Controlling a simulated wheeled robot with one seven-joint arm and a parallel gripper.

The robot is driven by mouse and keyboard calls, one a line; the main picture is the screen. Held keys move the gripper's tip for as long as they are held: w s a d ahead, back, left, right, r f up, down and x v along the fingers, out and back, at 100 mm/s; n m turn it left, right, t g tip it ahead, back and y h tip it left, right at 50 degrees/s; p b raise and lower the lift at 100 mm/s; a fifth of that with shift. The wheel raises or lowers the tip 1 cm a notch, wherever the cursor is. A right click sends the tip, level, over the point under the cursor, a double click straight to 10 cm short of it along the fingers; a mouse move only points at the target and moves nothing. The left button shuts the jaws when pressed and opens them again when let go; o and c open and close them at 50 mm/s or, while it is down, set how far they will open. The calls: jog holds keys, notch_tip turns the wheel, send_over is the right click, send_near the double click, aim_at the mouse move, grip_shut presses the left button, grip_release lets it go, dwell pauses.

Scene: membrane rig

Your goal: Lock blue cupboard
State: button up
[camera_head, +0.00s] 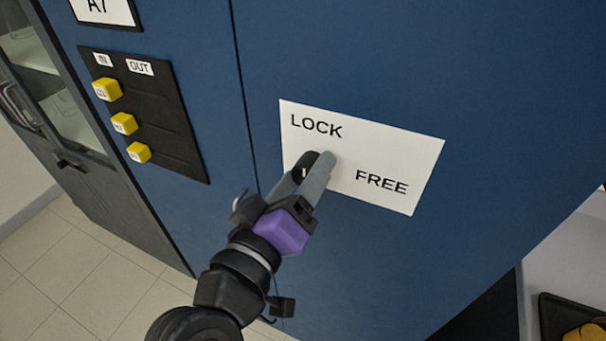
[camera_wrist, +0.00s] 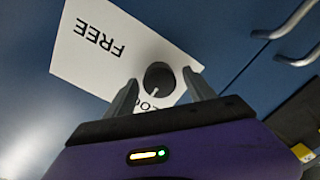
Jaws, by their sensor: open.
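The blue cupboard (camera_head: 400,60) has a white plate (camera_head: 360,165) reading LOCK at upper left and FREE at lower right. In the wrist view the plate (camera_wrist: 90,70) carries a round dark knob (camera_wrist: 158,77). A small pale mark on the knob faces the LOCK lettering, which the fingers partly cover. My gripper (camera_head: 318,165) is open at the plate, just below LOCK. In the wrist view its fingers lie on either side of the knob, apart from each other; whether they touch it I cannot tell. In the head view my gripper largely hides the knob.
A black panel (camera_head: 173,140) marked IN and OUT, with yellow blocks (camera_head: 107,89), is left of the plate. A grey glass-fronted cabinet (camera_head: 75,135) with handles stands farther left. A dark tray (camera_head: 560,313) with something yellow is at lower right. Tiled floor (camera_head: 75,280) shows below.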

jog(key=shift+s, duration=0.1)
jog(key=b+v, duration=0.2)
jog(key=v, duration=0.5)
jog(key=shift+s+a, duration=0.15)
jog(key=shift+s, duration=0.15)
